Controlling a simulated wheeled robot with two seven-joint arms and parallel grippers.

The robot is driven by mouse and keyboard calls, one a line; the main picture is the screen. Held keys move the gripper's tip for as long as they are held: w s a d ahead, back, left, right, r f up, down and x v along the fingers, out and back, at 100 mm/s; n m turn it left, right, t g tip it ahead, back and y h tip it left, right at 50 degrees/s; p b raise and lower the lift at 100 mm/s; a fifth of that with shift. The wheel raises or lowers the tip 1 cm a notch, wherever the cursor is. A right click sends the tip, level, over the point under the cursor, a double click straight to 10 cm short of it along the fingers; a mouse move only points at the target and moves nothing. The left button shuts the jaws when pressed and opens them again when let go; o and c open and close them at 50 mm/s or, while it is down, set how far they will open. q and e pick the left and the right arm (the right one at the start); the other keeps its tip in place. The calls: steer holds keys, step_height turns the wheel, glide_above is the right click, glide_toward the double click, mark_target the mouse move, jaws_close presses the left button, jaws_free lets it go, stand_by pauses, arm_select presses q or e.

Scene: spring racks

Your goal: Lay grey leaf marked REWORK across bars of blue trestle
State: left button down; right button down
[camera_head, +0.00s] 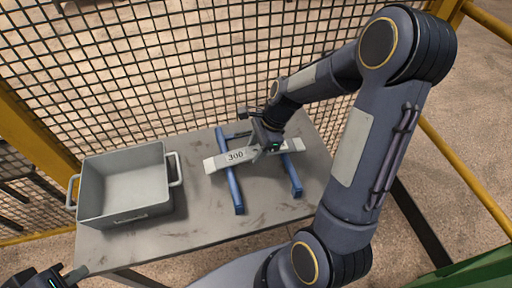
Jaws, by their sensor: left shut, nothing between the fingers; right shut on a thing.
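A long flat grey leaf (222,160) with a white label reading "300" lies over the two blue bars of the blue trestle (235,190). Its ends stick out past both bars. I see no REWORK mark; my gripper covers the leaf's middle. My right gripper (266,148) is shut on the leaf between the bars. I cannot tell whether the leaf bears on the bars or hangs just above them. My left gripper (62,278) is shut and empty at the bottom left corner, partly cut off.
A grey open bin (127,214) with side handles stands on the left of the grey table (190,225); it looks empty. A black wire mesh fence (180,60) stands behind the table. Yellow rails flank it. The table's front middle is bare.

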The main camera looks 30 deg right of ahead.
steer(key=shift+f, duration=0.2)
steer(key=c, duration=0.7)
jaws_free()
steer(key=v, duration=0.7)
steer(key=shift+d+r+p, duration=0.15)
steer(key=shift+r+p, duration=0.2)
steer(key=shift+s+r, duration=0.15)
steer(key=shift+r, duration=0.05)
steer(key=s+a+r+n+t, duration=0.1)
steer(key=s+a+r+n, duration=0.1)
steer(key=s+n, duration=0.3)
steer(key=s+a+r+n+t+p, duration=0.1)
steer(key=s+a+r+n+t, duration=0.1)
steer(key=n, duration=0.5)
steer(key=s+a+r+n+t, duration=0.1)
steer(key=s+a+r+n, duration=0.2)
steer(key=s+r+n, duration=0.2)
steer(key=shift+s+a+r+n+t+h+p, duration=0.15)
steer(key=shift+s+n, duration=0.35)
steer(key=shift+s, duration=0.5)
steer(key=shift+s+f+n+t+h+p, duration=0.15)
steer(key=shift+s+n, duration=0.35)
steer(key=shift+s, duration=0.5)
